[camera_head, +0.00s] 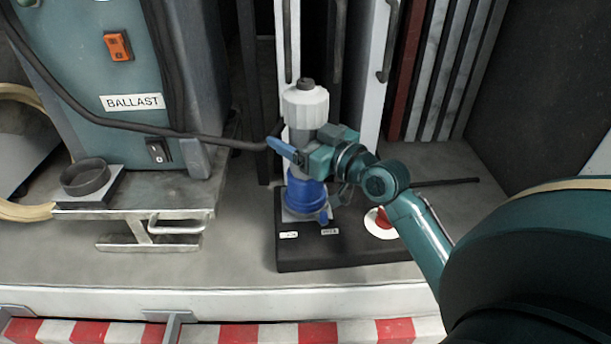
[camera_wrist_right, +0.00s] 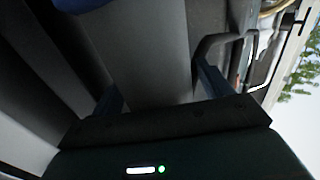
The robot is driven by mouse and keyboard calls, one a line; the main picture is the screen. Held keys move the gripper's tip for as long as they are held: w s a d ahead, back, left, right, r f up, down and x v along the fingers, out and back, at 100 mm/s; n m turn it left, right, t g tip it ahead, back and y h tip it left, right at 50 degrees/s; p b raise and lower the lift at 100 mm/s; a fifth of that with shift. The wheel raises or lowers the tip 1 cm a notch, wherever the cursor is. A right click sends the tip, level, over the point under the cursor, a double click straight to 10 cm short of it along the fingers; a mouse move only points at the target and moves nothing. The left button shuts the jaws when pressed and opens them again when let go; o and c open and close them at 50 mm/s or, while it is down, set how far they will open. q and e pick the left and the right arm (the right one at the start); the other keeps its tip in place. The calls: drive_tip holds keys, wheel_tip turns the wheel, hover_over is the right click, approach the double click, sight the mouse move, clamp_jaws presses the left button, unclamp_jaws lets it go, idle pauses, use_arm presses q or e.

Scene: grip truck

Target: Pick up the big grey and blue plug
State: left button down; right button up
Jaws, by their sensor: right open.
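The big grey and blue plug (camera_head: 306,194) stands upright on a black base in the middle of the head view. It has a pale ribbed top, a grey body and a blue lower collar. My right gripper (camera_head: 293,155) is at the plug's mid-height, in front of the grey body and partly hiding it. One blue finger shows on the left side. In the right wrist view the gripper (camera_wrist_right: 157,83) is open, with the plug's grey body (camera_wrist_right: 150,45) between its two fingers. Contact cannot be told. My left gripper is out of view.
The black base (camera_head: 350,255) also carries a red button (camera_head: 384,217) on a white disc. A teal ballast box (camera_head: 125,75) with a black cable (camera_head: 195,135) stands to the left. The cable runs close behind the gripper. Upright panels stand behind.

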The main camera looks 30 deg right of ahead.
clamp_jaws()
drive_tip(key=shift+r, duration=0.1)
idle(0.6)
